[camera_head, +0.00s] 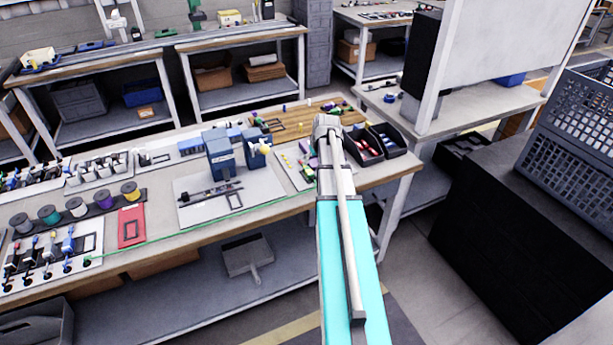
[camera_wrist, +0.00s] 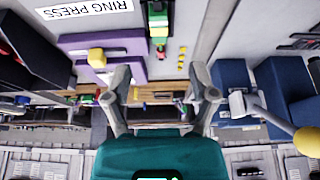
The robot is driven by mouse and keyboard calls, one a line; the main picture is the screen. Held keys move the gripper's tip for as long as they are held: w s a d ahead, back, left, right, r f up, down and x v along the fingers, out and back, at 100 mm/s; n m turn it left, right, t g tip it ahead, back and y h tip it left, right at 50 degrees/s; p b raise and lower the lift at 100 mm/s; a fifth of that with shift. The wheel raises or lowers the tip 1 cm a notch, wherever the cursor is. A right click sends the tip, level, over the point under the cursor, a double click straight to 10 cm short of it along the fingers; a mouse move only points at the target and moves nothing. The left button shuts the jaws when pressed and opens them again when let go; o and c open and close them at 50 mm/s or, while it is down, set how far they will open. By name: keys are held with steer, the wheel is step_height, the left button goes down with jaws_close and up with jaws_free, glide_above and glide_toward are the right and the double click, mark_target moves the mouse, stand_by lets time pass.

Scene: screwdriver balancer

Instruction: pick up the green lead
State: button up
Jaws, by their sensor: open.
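A thin green line (camera_head: 200,231), which may be the green lead, runs along the front of the long workbench (camera_head: 270,222) in the head view. It goes from the board at the lower left toward my arm; I cannot tell whether it is a loose cable. My gripper (camera_wrist: 160,100) is open in the wrist view, with nothing visible between its fingers. In the head view my arm hides the fingers. The wrist view shows a green and black part (camera_wrist: 158,25) beyond the fingers; I cannot tell whether it belongs to the lead.
A blue press (camera_head: 220,155) stands on the bench left of my arm. Black bins (camera_head: 363,147) with coloured parts stand to its right. A purple block (camera_wrist: 105,45) and blue blocks (camera_wrist: 285,92) flank the fingers. A spool row (camera_head: 75,208) and dark crate (camera_head: 572,150) are farther out.

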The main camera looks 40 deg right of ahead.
steer(key=b, duration=0.4)
glide_above(309, 171)
steer(key=s, duration=0.3)
steer(key=shift+w+a+f, duration=0.1)
steer(key=shift+a+f, duration=0.1)
steer(key=shift+f, duration=1)
steer(key=shift+a+f, duration=0.15)
steer(key=shift+f, duration=1)
steer(key=shift+w+f, duration=0.1)
steer(key=shift+f, duration=0.05)
steer(key=shift+w+b+x, duration=0.15)
steer(key=shift+b+x, duration=1.1)
steer(key=shift+x, duration=0.05)
steer(key=shift+w+b+x, duration=0.1)
steer(key=shift+b+x, duration=1.15)
steer(key=shift+x, duration=0.05)
steer(key=shift+d, duration=0.15)
jaws_close()
